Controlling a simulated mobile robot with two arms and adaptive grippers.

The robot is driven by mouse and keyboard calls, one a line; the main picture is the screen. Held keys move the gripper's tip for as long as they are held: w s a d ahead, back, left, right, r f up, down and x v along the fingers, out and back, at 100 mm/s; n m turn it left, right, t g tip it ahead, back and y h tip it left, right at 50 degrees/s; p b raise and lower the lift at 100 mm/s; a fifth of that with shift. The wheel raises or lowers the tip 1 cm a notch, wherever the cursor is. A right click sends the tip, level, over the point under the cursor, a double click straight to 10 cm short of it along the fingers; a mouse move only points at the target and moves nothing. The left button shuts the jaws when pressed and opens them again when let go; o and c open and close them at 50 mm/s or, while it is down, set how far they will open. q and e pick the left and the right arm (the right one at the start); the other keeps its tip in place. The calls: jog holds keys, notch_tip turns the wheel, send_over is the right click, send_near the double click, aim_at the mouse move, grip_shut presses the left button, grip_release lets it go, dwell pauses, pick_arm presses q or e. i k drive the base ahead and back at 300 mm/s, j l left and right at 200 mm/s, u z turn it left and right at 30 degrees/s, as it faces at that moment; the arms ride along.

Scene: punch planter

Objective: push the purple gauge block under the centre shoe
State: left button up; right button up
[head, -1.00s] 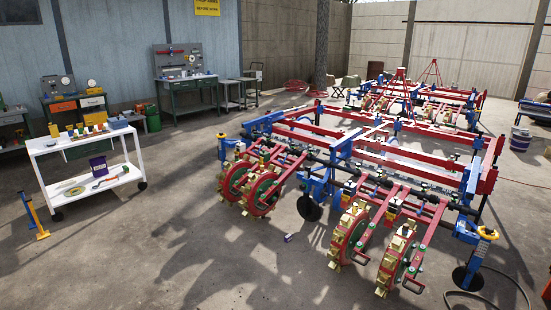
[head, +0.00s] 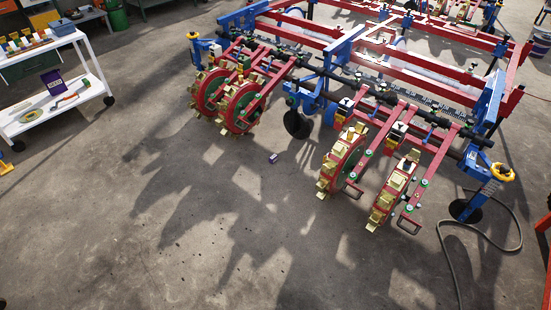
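The red, blue and gold planter (head: 340,62) fills the upper right. Its left wheels (head: 239,109) and right wheels (head: 342,160) face the open floor. I cannot make out for sure which part is the centre shoe. Neither of my grippers is in view.
A white cart (head: 88,92) with small items and a purple box (head: 51,78) stands at the upper left. A dark hose (head: 449,262) curves over the floor at the right, near a yellow-topped blue stand (head: 483,190).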

aim_at(274, 157)
jog(key=i+l+u, duration=0.15)
jog(key=i+l, duration=0.25)
jog(key=i, duration=0.15)
jog(key=i+j, duration=0.1)
jog(key=i, duration=0.75)
